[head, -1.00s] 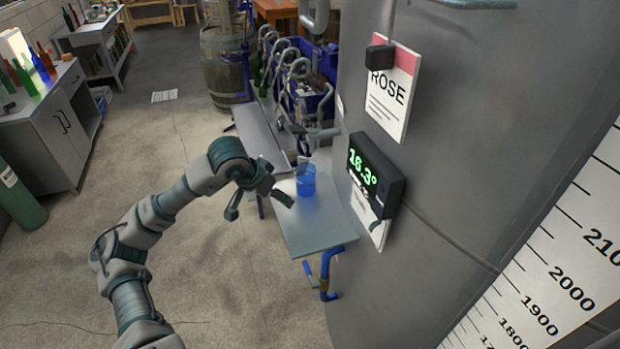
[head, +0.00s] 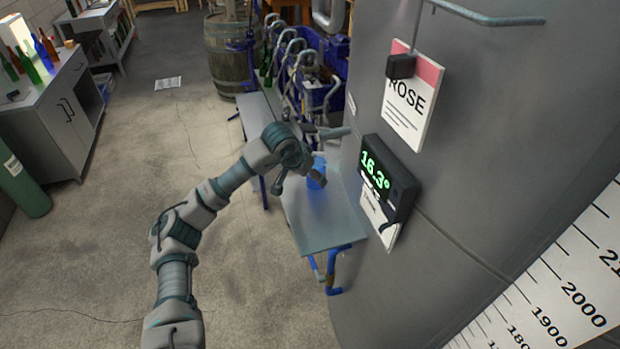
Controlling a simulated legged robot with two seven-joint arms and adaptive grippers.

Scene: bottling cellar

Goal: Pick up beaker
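A beaker with blue liquid (head: 319,165) stands on a small grey metal table (head: 325,229) beside the tank. My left gripper (head: 297,185) is just left of the beaker, with its fingers spread apart. One finger overlaps the beaker in the picture and hides part of it. I cannot tell whether this finger touches the beaker. My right gripper is not in view.
A large grey tank (head: 440,130) with a temperature display (head: 388,178) and a ROSE sign (head: 411,100) stands close to the table's right side. A barrel (head: 228,55) and a bottling machine (head: 310,70) are behind.

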